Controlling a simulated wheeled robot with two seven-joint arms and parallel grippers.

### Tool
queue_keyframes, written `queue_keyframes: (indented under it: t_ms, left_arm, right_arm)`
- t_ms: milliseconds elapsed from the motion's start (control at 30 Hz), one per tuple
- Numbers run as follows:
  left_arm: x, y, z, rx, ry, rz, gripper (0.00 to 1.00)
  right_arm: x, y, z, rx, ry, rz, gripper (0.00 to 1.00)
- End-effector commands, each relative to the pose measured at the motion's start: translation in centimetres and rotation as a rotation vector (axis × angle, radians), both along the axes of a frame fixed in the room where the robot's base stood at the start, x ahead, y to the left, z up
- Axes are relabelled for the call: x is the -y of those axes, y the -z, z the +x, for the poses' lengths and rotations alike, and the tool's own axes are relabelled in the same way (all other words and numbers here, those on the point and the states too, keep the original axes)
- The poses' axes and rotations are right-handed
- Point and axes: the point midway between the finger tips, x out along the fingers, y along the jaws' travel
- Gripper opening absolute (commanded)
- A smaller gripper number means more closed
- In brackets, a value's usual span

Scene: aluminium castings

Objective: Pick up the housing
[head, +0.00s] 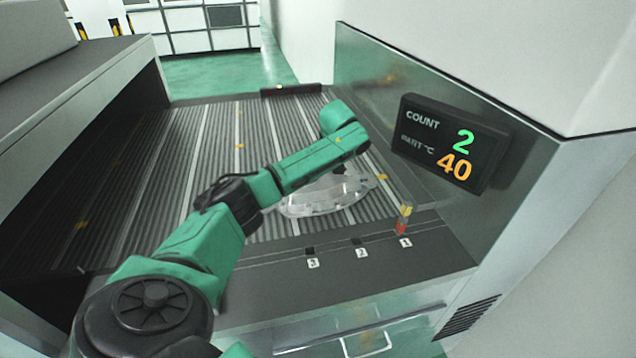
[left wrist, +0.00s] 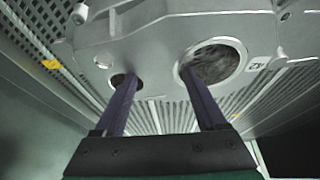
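The housing (head: 322,196) is a silver-grey casting on the ribbed conveyor bed, near its front edge, partly behind my left arm. In the left wrist view the housing (left wrist: 160,45) fills the upper middle, with a large round bore, a smaller hole and a small white label. My left gripper (left wrist: 158,76) has its two dark fingers apart, one tip at the smaller hole and one at the near side of the bore. Whether the tips reach inside or touch metal is unclear. In the head view this gripper is hidden behind my arm. My right gripper is out of view.
The ribbed bed (head: 130,190) is bare left of the housing. A display (head: 452,143) on the right wall reads COUNT 2 and PART °C 40. A small red-and-yellow post (head: 404,218) stands at mark 1 on the front ledge (head: 290,292). A metal panel bounds the right.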

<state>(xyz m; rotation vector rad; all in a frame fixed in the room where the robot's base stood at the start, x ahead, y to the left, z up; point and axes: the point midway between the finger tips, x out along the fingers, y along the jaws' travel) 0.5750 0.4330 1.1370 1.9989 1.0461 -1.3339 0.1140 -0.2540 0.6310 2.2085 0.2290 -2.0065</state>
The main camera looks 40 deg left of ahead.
Motion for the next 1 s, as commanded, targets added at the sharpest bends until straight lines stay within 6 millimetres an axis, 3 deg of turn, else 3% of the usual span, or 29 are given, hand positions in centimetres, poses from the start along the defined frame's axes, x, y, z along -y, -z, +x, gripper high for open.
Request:
queue_keyframes:
  t_ms: [33, 167, 667, 867, 1000]
  left_arm:
    - [0.0, 0.0, 0.0, 0.000, 0.000, 0.000, 0.49]
    - [0.0, 0.0, 0.0, 0.001, 0.000, -0.001, 0.00]
    - [0.0, -1.1, 0.2, 0.007, -0.001, 0.002, 0.00]
    - [0.0, -4.2, 0.2, 0.013, 0.000, 0.001, 0.00]
    - [0.1, -8.7, 0.2, 0.016, 0.000, -0.001, 0.00]
  right_arm:
    - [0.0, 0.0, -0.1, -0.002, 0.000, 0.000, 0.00]
    - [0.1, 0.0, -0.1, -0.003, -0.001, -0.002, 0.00]
    - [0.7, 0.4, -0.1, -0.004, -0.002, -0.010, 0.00]
    - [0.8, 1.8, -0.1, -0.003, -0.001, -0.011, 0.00]
    - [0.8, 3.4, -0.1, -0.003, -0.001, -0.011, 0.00]
